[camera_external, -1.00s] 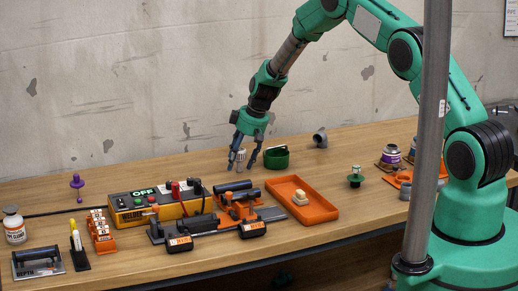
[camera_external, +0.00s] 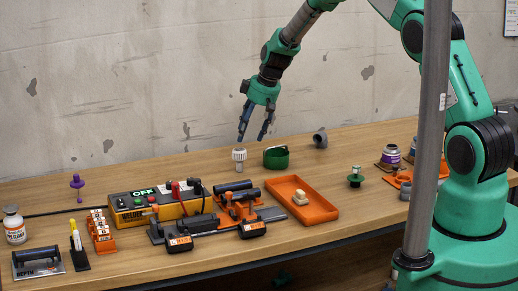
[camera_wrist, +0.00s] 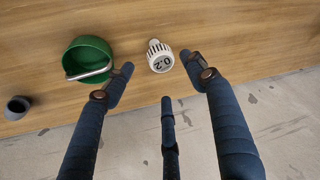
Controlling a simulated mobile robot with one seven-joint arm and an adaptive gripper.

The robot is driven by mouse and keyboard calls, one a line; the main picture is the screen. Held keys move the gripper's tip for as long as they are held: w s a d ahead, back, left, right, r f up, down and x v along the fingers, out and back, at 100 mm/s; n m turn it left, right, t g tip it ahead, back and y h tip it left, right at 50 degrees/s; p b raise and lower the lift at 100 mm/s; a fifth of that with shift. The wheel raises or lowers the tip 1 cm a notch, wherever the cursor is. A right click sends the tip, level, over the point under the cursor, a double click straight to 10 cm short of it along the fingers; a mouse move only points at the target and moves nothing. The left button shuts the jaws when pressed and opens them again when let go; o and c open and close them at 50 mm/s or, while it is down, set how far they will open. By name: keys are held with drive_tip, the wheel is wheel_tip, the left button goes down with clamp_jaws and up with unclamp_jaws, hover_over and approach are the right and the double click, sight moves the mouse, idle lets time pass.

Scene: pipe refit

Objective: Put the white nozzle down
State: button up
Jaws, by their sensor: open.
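The white nozzle (camera_external: 239,158) stands on the wooden table, left of a green cup. In the wrist view the white nozzle (camera_wrist: 160,57) shows its ribbed side and a face marked 0.2. My gripper (camera_external: 253,138) is open and empty, above the nozzle and apart from it. In the wrist view my gripper (camera_wrist: 161,75) has its fingers spread wide, with the nozzle beyond the tips, between them.
The green cup (camera_external: 276,158) stands close to the nozzle's right, and a grey pipe fitting (camera_external: 320,138) lies farther right. An orange tray (camera_external: 318,212) holding a pale block, and a yellow welder box (camera_external: 150,212), are nearer the front. Bare table lies left of the nozzle.

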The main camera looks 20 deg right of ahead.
drive_tip(key=shift+s+r, duration=0.1)
drive_tip(key=shift+r, duration=0.15)
drive_tip(key=shift+d+r, duration=0.1)
idle(0.7)
drive_tip(key=s+d+r+m, duration=0.1)
drive_tip(key=s+d+r, duration=0.2)
drive_tip(key=s+r, duration=0.65)
drive_tip(key=s+d+r+m+t, duration=0.1)
drive_tip(key=s+d+r, duration=0.35)
drive_tip(key=r, duration=0.75)
drive_tip(key=s+d+r+m, duration=0.1)
drive_tip(key=s+r, duration=0.8)
drive_tip(key=r, duration=0.1)
drive_tip(key=s+d+r+m+h, duration=0.15)
drive_tip(key=s+r, duration=0.25)
drive_tip(key=s, duration=0.5)
drive_tip(key=s+d+r+m, duration=0.1)
drive_tip(key=s+d+r, duration=0.15)
drive_tip(key=s, duration=0.65)
drive_tip(key=s+d+m, duration=0.1)
drive_tip(key=s+d, duration=0.1)
drive_tip(key=s, duration=0.7)
drive_tip(key=s+d+m+t+h, duration=0.1)
drive_tip(key=s, duration=0.8)
drive_tip(key=shift+s+d+f, duration=0.2)
drive_tip(key=shift+d+f, duration=0.15)
drive_tip(key=shift+f, duration=0.05)
